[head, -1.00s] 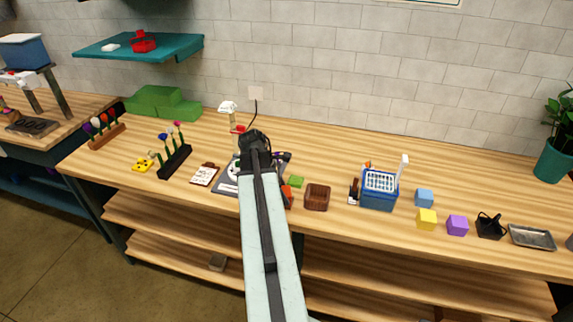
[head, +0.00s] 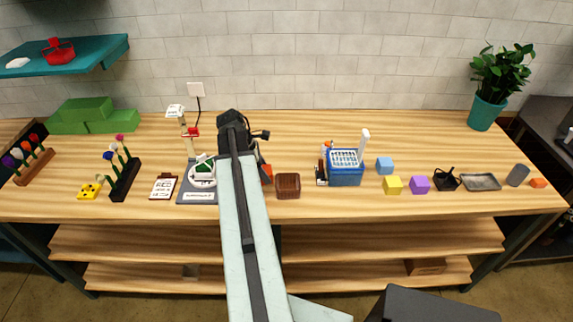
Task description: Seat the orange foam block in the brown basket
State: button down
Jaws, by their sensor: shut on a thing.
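The brown basket (head: 288,186) stands on the wooden bench, just right of my arm. It is a small dark brown box shape. An orange block (head: 267,173) shows in part between my arm and the basket, to the basket's upper left. My gripper (head: 263,161) is mostly hidden behind my own arm, and its jaws are shut on the orange block. The block appears beside the basket, not inside it. I cannot tell its height above the bench.
Right of the basket stand a blue caddy (head: 346,172), a blue cube (head: 385,165), a yellow cube (head: 393,185) and a purple cube (head: 420,184). Another small orange block (head: 538,183) lies at the far right. A clipboard (head: 163,187) and flower rack (head: 124,180) are left.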

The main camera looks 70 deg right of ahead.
jog(key=s+d+r+m+p, duration=0.15)
jog(key=s+d, duration=0.25)
jog(key=s, duration=0.4)
jog(key=shift+a+f+b, duration=0.15)
jog(key=shift+f+b, duration=0.95)
jog(key=shift+b, duration=0.2)
jog(key=shift+a+f+b, duration=0.1)
jog(key=shift+f+b, duration=1)
jog(key=shift+b, duration=0.15)
jog(key=shift+w, duration=0.2)
jog(key=shift+c, duration=0.4)
grip_release()
jog(key=shift+r, duration=0.1)
notch_tip(320, 180, up, 7)
jog(key=p, duration=0.7)
